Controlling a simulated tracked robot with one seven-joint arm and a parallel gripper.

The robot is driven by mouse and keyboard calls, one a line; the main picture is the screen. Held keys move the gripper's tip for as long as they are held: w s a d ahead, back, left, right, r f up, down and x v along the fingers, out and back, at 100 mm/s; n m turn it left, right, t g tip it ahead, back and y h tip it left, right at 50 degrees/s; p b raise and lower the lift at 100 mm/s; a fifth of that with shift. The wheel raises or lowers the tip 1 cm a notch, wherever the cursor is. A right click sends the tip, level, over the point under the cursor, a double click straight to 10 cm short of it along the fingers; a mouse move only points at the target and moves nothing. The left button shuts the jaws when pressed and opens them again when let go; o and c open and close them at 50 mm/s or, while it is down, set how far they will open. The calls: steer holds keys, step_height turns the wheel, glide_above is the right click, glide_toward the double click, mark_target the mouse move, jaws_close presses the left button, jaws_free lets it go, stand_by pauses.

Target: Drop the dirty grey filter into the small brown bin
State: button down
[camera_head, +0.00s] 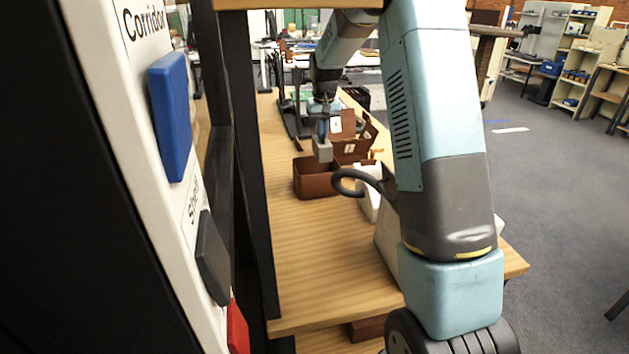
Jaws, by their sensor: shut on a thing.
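My gripper (322,133) points down over the wooden table and is shut on a small grey block, the grey filter (323,152). The small brown bin (318,185) is an open box on the table, below my gripper. The filter appears above the bin's back part, near its rim. I cannot tell from this angle whether its lower end is inside the opening. The bin's inside is only partly visible.
Open brown archival boxes (352,146) stand just behind the bin. A white object (368,200) is at its right, partly behind my arm. The wooden table (310,265) is clear in front. A sign panel with coloured blocks (170,115) stands close at left.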

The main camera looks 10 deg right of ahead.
steer(key=c, duration=1.2)
jaws_free()
steer(key=r, duration=0.4)
steer(key=s+r, duration=0.1)
steer(key=r, duration=0.8)
steer(key=shift+s+r, duration=0.25)
steer(key=shift+s, duration=0.05)
